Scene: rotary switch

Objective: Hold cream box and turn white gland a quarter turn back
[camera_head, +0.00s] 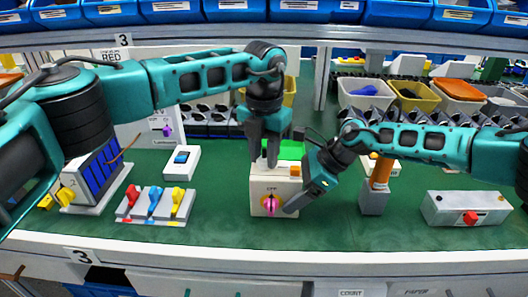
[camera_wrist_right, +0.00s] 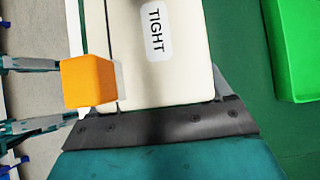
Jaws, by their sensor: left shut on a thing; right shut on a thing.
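The cream box (camera_head: 259,188) stands upright on the green table in the middle of the head view. Its front carries an orange disc with a magenta lever (camera_head: 270,205). An orange block (camera_head: 295,170) shows at its upper right; in the right wrist view it is beside a cream face (camera_wrist_right: 125,60) labelled TIGHT. My left gripper (camera_head: 264,163) points down, shut at the box's top; its fingers hide what they hold, apparently the white gland, which I cannot make out. My right gripper (camera_head: 292,206) comes from the right, shut on the box, with one finger across its front.
A green block (camera_head: 290,150) is behind the box. A switch panel with red, blue and yellow levers (camera_head: 153,204) stands left. An orange-handled grey block (camera_head: 374,199) and a grey box with a red knob (camera_head: 468,210) stand right. Bins line the back.

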